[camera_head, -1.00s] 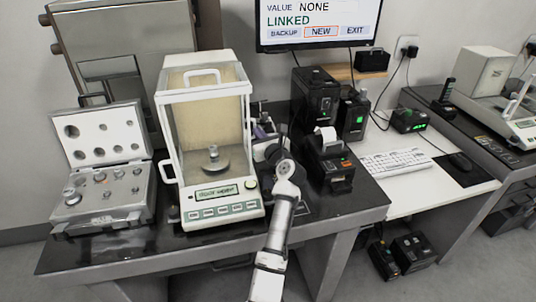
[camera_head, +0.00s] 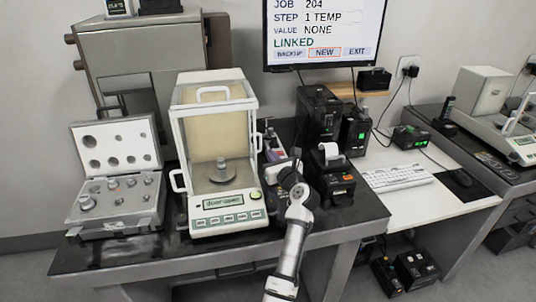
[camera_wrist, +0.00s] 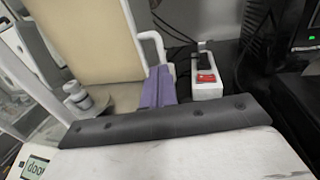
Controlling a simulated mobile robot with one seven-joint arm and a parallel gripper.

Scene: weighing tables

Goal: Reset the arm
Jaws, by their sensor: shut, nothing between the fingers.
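My gripper (camera_head: 271,155) is beside the right wall of the glass balance, low over the table. In the wrist view its purple fingers (camera_wrist: 157,88) are together and empty, beyond the dark edge of my white gripper body. My white arm reaches up to it from the bottom of the head view. The balance (camera_head: 229,220) stands left of the gripper. A small metal weight (camera_head: 222,164) stands on its pan and also shows in the wrist view (camera_wrist: 76,92).
An open weight case (camera_head: 118,222) lies left of the balance. A label printer (camera_head: 332,178) and black boxes (camera_head: 318,120) stand close to the right. A monitor (camera_head: 325,35) hangs above. A white device with a red switch (camera_wrist: 207,78) is near my fingers.

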